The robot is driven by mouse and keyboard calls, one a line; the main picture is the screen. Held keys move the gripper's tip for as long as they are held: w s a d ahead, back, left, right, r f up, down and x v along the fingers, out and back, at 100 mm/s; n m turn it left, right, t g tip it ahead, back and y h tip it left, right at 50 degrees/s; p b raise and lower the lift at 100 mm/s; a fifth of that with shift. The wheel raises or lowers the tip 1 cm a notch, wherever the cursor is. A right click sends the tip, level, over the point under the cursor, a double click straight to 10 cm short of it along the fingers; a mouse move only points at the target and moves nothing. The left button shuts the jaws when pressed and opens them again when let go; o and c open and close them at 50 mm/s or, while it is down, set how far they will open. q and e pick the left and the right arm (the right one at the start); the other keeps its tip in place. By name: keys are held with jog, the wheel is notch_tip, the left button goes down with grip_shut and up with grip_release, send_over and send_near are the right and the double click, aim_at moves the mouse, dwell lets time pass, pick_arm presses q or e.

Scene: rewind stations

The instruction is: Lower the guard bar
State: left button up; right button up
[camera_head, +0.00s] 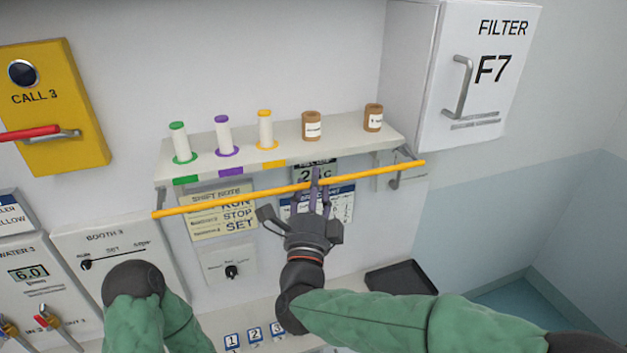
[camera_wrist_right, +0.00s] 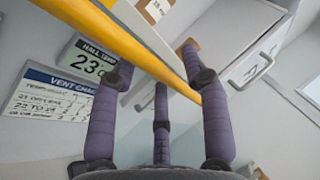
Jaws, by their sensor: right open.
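The guard bar (camera_head: 240,198) is a long yellow-orange rod. It runs across the front of the shelf, slightly below its front edge, and its right end is higher in the picture. My right gripper (camera_head: 316,186) is at the middle of the bar, with its purple-grey fingers spread. In the right wrist view the bar (camera_wrist_right: 115,42) slants past the spread fingers of the gripper (camera_wrist_right: 157,65); whether they touch it I cannot tell. My left arm shows at the lower left, but its gripper is not visible.
The shelf (camera_head: 345,143) holds several spools and two brown jars (camera_head: 312,126). A white filter cabinet (camera_head: 465,75) with a handle stands at the right. A yellow call box (camera_head: 55,105) is at the left. A black tray (camera_head: 400,279) lies below right.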

jog(key=shift+w+r, duration=0.1)
jog(key=shift+w, duration=0.3)
jog(key=shift+c, duration=0.3)
grip_shut()
jog(key=shift+r, duration=0.15)
jog(key=shift+s+r+g+p, duration=0.1)
jog(key=shift+r+g+p, duration=0.1)
jog(key=shift+g+p, duration=0.15)
jog(key=r+n+g+p, duration=0.1)
jog(key=r+g+p, duration=0.1)
jog(key=p, duration=0.2)
jog(key=shift+d+n+y, duration=0.1)
jog(key=shift+n+y, duration=0.2)
jog(key=shift+n, duration=0.1)
jog(key=shift+g+p, duration=0.35)
jog(key=shift+f, duration=0.1)
